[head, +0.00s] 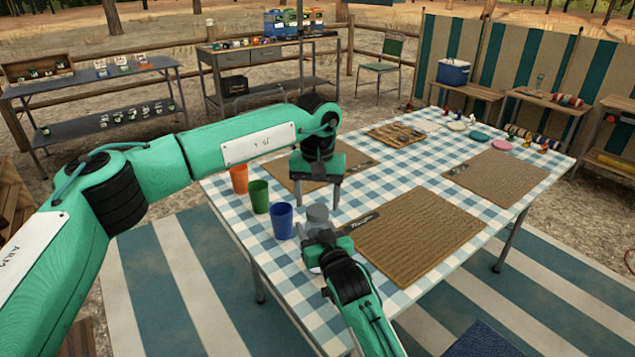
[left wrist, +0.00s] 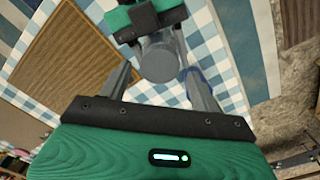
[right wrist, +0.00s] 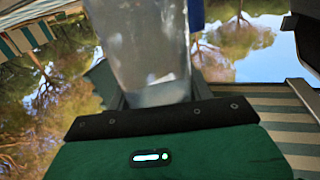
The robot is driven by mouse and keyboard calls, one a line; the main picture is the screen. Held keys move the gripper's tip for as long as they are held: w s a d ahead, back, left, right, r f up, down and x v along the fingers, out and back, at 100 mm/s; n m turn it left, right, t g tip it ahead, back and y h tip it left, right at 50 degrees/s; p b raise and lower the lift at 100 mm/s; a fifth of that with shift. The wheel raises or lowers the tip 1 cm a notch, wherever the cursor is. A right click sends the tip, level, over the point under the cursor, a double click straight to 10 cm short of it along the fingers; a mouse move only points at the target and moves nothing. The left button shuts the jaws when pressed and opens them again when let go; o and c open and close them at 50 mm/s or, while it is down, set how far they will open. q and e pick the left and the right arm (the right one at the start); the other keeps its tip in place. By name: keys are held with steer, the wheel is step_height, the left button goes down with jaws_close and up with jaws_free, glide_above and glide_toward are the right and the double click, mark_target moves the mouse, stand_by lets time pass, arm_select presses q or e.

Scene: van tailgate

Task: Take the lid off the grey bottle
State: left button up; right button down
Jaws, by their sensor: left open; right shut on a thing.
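The grey bottle (head: 317,214) shows above my right gripper (head: 322,238), near the front left edge of the checked table. The right gripper is shut on it, and the bottle fills the middle of the right wrist view (right wrist: 150,55). My left gripper (head: 318,200) is open and points down, with its fingers over the bottle's top. In the left wrist view the round grey top of the bottle (left wrist: 158,58) lies between and just beyond the spread fingers. I cannot make out a seam between lid and bottle. The lower part of the bottle is hidden by the right gripper.
Blue (head: 281,221), green (head: 259,196) and orange (head: 239,179) cups stand in a row left of the bottle. A brown woven mat (head: 415,232) lies to the right, with a dark label near the grippers. Plates and small items sit at the far end.

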mark_target(312, 229)
arm_select(q)
steer(key=shift+f, duration=1.1)
